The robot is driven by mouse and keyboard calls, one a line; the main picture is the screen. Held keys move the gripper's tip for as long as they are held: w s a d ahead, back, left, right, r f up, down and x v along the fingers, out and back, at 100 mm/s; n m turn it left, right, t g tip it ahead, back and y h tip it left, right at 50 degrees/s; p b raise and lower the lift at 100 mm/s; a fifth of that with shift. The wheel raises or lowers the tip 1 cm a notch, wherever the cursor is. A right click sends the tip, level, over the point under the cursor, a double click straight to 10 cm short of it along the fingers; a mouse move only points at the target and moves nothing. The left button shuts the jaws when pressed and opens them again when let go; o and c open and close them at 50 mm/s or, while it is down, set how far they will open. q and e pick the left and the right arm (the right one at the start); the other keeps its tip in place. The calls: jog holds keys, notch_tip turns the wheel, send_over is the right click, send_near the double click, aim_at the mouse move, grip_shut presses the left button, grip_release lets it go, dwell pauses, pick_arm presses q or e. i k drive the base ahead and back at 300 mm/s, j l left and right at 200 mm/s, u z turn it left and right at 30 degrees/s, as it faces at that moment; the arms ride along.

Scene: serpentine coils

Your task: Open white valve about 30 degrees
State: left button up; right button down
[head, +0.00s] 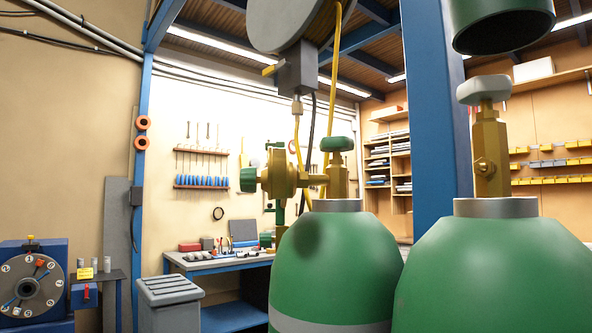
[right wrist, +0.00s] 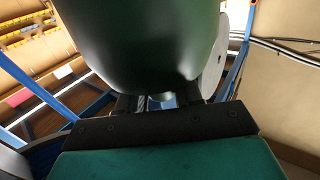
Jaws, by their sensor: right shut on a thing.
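The white valve (head: 484,89) is a pale handwheel on top of a brass valve body (head: 489,150), upright on the right green cylinder (head: 497,270). A green cap (head: 500,22) with a dark open underside hangs above the white valve, apart from it, cut off by the top edge. In the right wrist view my right gripper (right wrist: 158,104) is shut on this dark green cap (right wrist: 145,45), which fills the upper middle. My right gripper is not visible in the head view. My left gripper is in neither view.
The left green cylinder (head: 335,260) carries a green-knobbed valve (head: 336,144) and a brass regulator (head: 278,174). A grey reel (head: 284,22) with a yellow hose hangs above it. A blue post (head: 437,110) stands behind. A workbench (head: 225,264) and grey bin (head: 170,300) are farther back.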

aim_at(482, 91)
jog(key=k, duration=0.85)
